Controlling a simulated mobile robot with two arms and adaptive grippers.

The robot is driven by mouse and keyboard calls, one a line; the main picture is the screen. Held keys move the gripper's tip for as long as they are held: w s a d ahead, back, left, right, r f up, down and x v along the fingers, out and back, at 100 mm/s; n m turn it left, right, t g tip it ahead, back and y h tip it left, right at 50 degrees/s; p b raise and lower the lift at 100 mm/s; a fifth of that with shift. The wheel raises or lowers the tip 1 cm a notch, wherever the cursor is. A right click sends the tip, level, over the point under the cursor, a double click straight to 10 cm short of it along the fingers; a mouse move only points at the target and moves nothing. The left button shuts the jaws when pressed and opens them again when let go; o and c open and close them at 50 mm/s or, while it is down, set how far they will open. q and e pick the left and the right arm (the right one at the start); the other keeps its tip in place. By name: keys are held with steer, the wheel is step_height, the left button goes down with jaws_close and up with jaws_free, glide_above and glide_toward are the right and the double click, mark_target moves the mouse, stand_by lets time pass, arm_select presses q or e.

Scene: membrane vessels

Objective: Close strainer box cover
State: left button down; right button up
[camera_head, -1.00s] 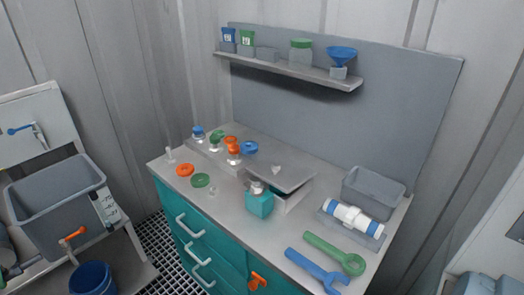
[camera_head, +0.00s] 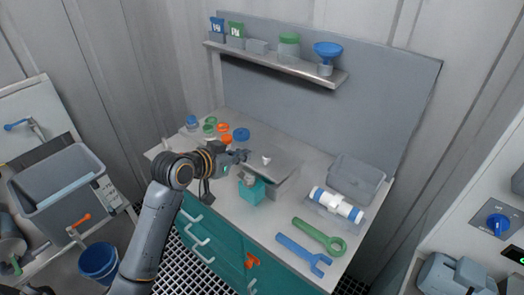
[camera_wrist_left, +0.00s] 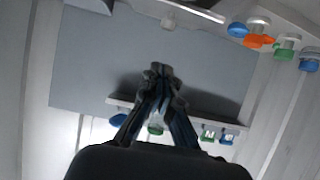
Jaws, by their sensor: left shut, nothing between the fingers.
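The strainer box (camera_head: 285,188) is a pale box on the bench top. Its grey flat cover (camera_head: 280,167) lies over it at a slant, with a gap showing below its right side, and carries a small white knob (camera_head: 266,161). In the left wrist view a pale knob (camera_wrist_left: 168,22) shows near the top edge, beyond the fingertips. My left gripper (camera_head: 244,155) is shut and empty, just left of the cover; I cannot tell whether it touches it. Its closed fingers show in the left wrist view (camera_wrist_left: 160,72). My right gripper is out of view.
A teal block (camera_head: 251,191) stands in front of the box. Orange, green and blue (camera_head: 241,134) rings and caps lie behind my gripper. A grey bin (camera_head: 357,180), a white-and-blue cylinder (camera_head: 337,205) and two wrenches (camera_head: 318,237) lie to the right. A shelf (camera_head: 275,65) hangs above.

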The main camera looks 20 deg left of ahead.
arm_select(q)
steer(key=w+r, duration=0.1)
steer(key=r, duration=0.1)
steer(key=p, duration=0.2)
glide_above(262, 166)
steer(key=f, duration=0.4)
steer(key=shift+w, duration=0.25)
step_height(262, 166, down, 3)
steer(key=shift+s+f+p, duration=0.1)
steer(key=shift+p, duration=0.55)
steer(key=shift+s+f, duration=0.15)
steer(key=shift+f, duration=0.4)
